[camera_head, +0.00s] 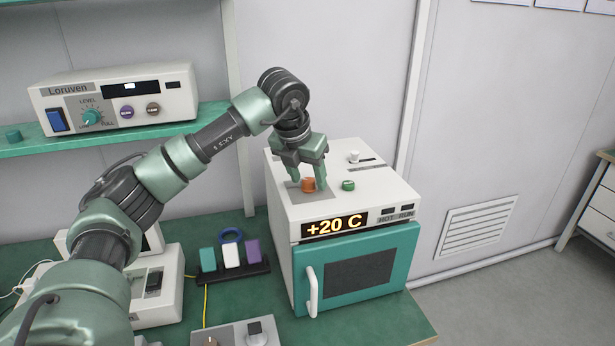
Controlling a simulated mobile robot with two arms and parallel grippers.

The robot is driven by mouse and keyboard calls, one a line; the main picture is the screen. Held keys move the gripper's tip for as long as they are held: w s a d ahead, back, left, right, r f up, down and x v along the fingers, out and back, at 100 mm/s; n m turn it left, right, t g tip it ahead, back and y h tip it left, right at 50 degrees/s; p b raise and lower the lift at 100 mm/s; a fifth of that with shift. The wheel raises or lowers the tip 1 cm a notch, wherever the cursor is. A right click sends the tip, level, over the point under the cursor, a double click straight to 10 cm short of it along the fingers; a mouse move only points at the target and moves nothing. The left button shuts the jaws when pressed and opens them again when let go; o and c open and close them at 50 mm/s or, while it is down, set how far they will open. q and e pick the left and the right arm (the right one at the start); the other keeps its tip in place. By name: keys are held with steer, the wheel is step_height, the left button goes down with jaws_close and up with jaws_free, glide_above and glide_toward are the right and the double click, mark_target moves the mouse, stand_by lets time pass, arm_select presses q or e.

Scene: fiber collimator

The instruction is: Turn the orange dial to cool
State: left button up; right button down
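The orange dial (308,185) sits on top of a white box-shaped chamber (280,195) with a teal door (385,250). The chamber's display (334,226) reads "+20 C", with "HOT" and "RUN" labels beside it. My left gripper (307,184) points down over the dial, its fingers apart on either side of it. I cannot tell whether the fingers touch the dial. Part of the dial is hidden by the fingers. My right gripper is not in view.
A green knob (348,185) stands close to the right of the dial, and a white knob (353,156) stands behind. A Loruven unit (150,98) is on the shelf at left. A rack (240,274) with coloured pieces stands left of the chamber. Floor at right is clear.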

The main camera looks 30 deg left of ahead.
mark_target(301, 197)
arm_select(q)
steer(key=b+v, duration=0.1)
steer(key=v, duration=0.6)
steer(key=shift+r, duration=0.4)
steer(key=shift+s, duration=0.15)
